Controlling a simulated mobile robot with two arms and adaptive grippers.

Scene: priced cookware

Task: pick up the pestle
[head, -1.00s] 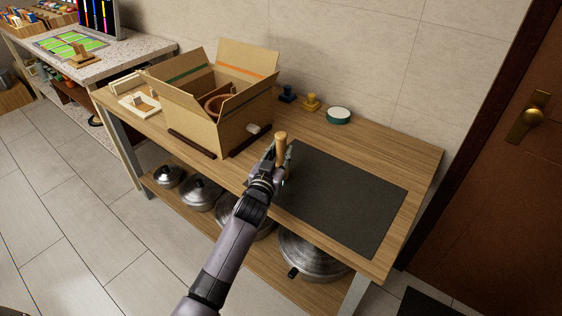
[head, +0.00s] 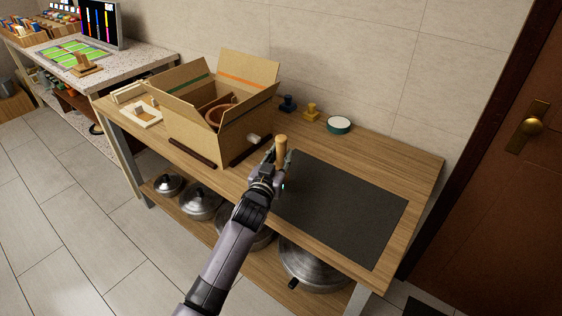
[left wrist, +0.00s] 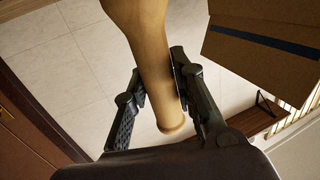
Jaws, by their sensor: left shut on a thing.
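The pestle (head: 281,150) is a light wooden rod standing up from my left gripper (head: 277,165) in the head view. In the left wrist view the pestle (left wrist: 152,65) runs from the top edge down between the two dark fingers of my gripper (left wrist: 160,98), its rounded end near the palm. The left gripper is shut on the pestle, by the near left corner of the dark mat. The right gripper is not in view.
An open cardboard box (head: 222,128) with a brown round item inside stands left of the gripper. A dark mat (head: 345,210) lies clear on the wooden table. A green-rimmed round tin (head: 339,125) sits behind it. Metal lidded pots (head: 311,262) stand on the shelf below.

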